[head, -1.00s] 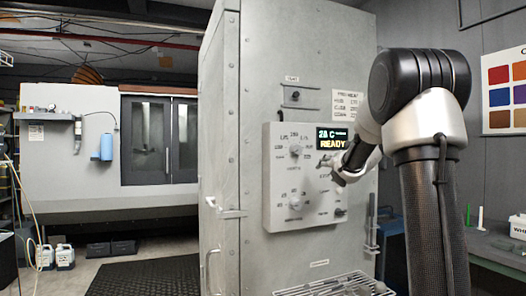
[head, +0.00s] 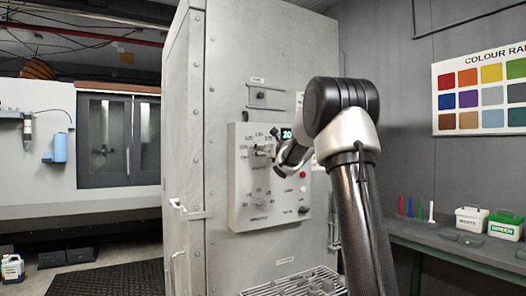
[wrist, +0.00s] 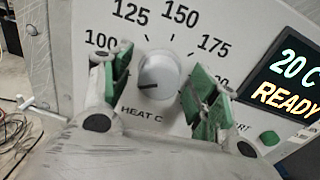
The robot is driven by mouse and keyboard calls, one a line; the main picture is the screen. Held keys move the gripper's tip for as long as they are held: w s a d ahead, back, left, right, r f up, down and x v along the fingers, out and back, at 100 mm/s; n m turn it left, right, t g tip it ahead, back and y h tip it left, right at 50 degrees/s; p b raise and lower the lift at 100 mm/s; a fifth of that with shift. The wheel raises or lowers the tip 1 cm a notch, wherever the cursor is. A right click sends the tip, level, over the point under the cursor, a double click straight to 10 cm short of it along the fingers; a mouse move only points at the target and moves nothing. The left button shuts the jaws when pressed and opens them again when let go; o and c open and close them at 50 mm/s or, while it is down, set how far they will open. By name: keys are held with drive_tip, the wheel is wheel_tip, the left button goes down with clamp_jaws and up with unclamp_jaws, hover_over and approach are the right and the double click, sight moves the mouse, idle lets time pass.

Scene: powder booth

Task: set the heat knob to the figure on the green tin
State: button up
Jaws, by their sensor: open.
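The heat knob (wrist: 158,74) is a round grey knob on the control panel, marked HEAT C. In the head view my gripper (head: 279,153) is at the panel's upper dial. The green tin (head: 504,225) stands on the bench at right, labelled GREEN; its figure is unreadable.
The display (wrist: 290,80) reads 20 C READY, with a green button (wrist: 269,138) below it. A lower dial (head: 259,198) and a red button (head: 303,175) are on the panel. A white tin (head: 471,219) stands beside the green tin. A wire rack (head: 300,284) juts out below the panel.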

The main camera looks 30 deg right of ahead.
drive_tip(key=shift+w, duration=0.1)
drive_tip(key=c, duration=1)
